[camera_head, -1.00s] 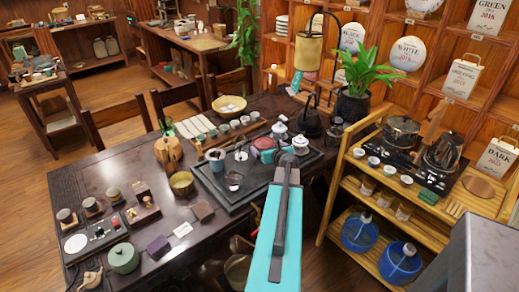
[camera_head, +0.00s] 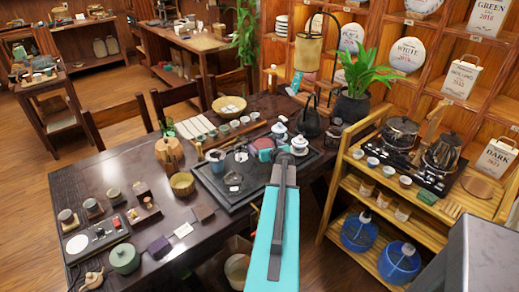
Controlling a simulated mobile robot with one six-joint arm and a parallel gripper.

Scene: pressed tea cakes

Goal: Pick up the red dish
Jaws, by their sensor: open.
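The red dish (camera_head: 262,143) is a small reddish round shape on the dark tea tray (camera_head: 243,203), near the tray's back edge. My gripper (camera_head: 266,153), with teal fingers, is low over the tray right at the dish's near side. The jaws are open. The fingers and wrist hide part of the dish, and I cannot tell whether they touch it or stand around it.
White lidded cups (camera_head: 299,146) stand close to the right of my gripper. A dark kettle (camera_head: 311,124) is behind them. A bamboo shelf (camera_head: 350,192) stands to the right.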

